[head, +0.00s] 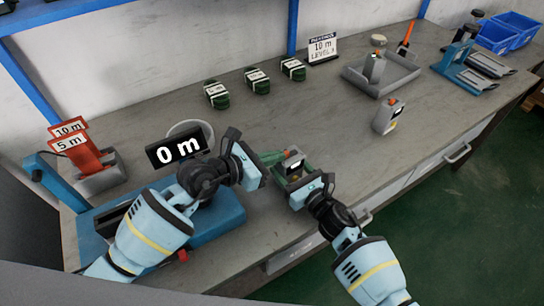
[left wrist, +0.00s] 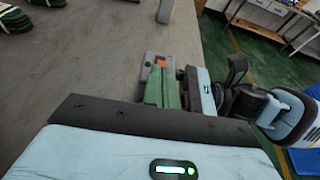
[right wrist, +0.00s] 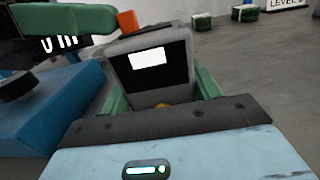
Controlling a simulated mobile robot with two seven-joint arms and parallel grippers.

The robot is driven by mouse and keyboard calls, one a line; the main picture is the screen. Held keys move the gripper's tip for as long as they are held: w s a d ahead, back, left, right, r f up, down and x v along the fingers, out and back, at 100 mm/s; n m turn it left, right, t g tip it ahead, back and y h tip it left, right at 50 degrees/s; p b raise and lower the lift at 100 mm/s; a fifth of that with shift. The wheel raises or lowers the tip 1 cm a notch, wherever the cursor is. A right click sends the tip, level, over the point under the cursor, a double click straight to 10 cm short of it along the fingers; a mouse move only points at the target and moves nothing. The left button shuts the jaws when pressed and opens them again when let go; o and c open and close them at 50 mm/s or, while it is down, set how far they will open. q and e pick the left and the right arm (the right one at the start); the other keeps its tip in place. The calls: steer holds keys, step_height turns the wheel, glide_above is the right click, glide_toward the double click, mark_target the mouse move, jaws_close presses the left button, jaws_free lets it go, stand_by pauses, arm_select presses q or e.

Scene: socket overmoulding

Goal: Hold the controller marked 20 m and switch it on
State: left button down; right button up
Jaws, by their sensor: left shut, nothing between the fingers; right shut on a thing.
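A grey controller with a white label on a dark face (head: 293,163) is between the green fingers of my right gripper (head: 291,170), which is shut on it. It fills the middle of the right wrist view (right wrist: 150,70), with an orange switch (right wrist: 127,21) on its top. No 20 m marking is readable on it. My left gripper (head: 270,157) is shut and empty beside the controller's top. Its green finger (right wrist: 70,20) reaches close to the orange switch in the right wrist view; I cannot tell whether they touch. The switch also shows in the left wrist view (left wrist: 160,62).
A similar controller (head: 386,117) stands on the bench to the right. Another (head: 375,68) is in a grey tray (head: 400,82). A "0 m" sign (head: 180,148), a blue machine (head: 215,215) and red card holder (head: 88,158) are left. Several dark green coils (head: 257,80) lie behind.

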arm_select(q)
steer(key=shift+w+d, duration=0.75)
steer(key=shift+d, duration=0.25)
steer(key=shift+s+a, duration=0.1)
steer(key=shift+a, duration=0.05)
arm_select(e)
steer(key=shift+s+a, duration=0.1)
arm_select(q)
steer(key=shift+s+a, duration=0.2)
steer(key=v, duration=1.3)
steer(key=shift+a+f, duration=0.15)
steer(key=shift+f, duration=0.15)
steer(key=shift+s, duration=0.1)
arm_select(e)
steer(key=o, duration=1.1)
